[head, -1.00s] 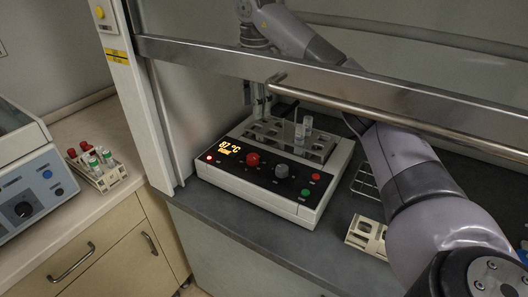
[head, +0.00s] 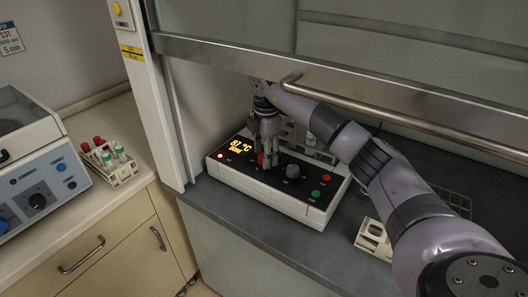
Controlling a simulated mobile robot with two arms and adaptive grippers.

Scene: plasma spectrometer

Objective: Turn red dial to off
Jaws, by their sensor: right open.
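The white heating device (head: 285,207) with a black sloped control panel stands inside the fume hood. Its orange display (head: 239,147) is lit and seems to read about 87 °C, with a small glowing light at its left. The red dial (head: 261,159) is on the panel right of the display, partly hidden by my right gripper. My right gripper (head: 267,163) is open and points down, its fingers at the red dial. I cannot tell whether they touch it. My left gripper is not in view.
A grey dial (head: 292,171), a small red button (head: 326,178) and a green button (head: 315,194) sit right of the red dial. The hood sash with its metal bar (head: 400,120) hangs above my right arm. A pale rack (head: 373,239) stands at the right.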

